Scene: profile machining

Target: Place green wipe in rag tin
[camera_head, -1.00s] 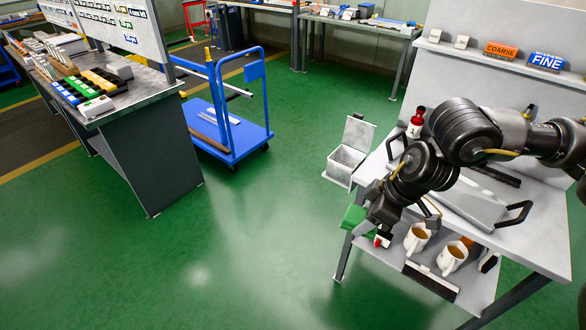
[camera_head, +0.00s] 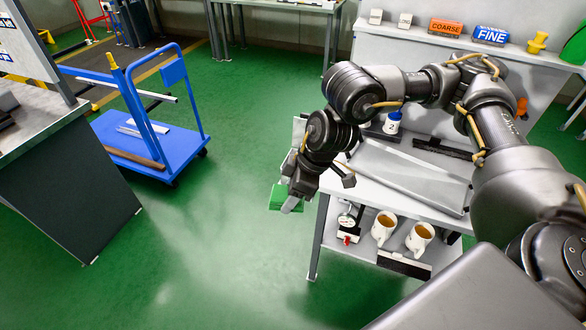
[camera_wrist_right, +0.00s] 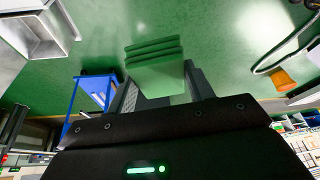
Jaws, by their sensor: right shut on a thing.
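The green wipe (camera_head: 277,197) is a folded green block in my right gripper (camera_head: 292,200), out past the left end of the bench and above the floor. In the right wrist view the wipe (camera_wrist_right: 155,65) shows as stacked green layers between the fingers. The rag tin (camera_wrist_right: 42,36) is an open grey metal box at the top left of the right wrist view, apart from the wipe. In the head view my arm hides most of the tin; a pale edge (camera_head: 299,127) beside the wrist seems to be part of it. My left gripper is not in view.
The grey bench (camera_head: 322,222) holds a large metal plate (camera_head: 405,175) and a blue-topped bottle (camera_head: 393,122). Mugs (camera_head: 383,227) and a brush (camera_head: 404,264) are on its lower shelf. A blue trolley (camera_head: 160,140) stands at left. Green floor between is clear.

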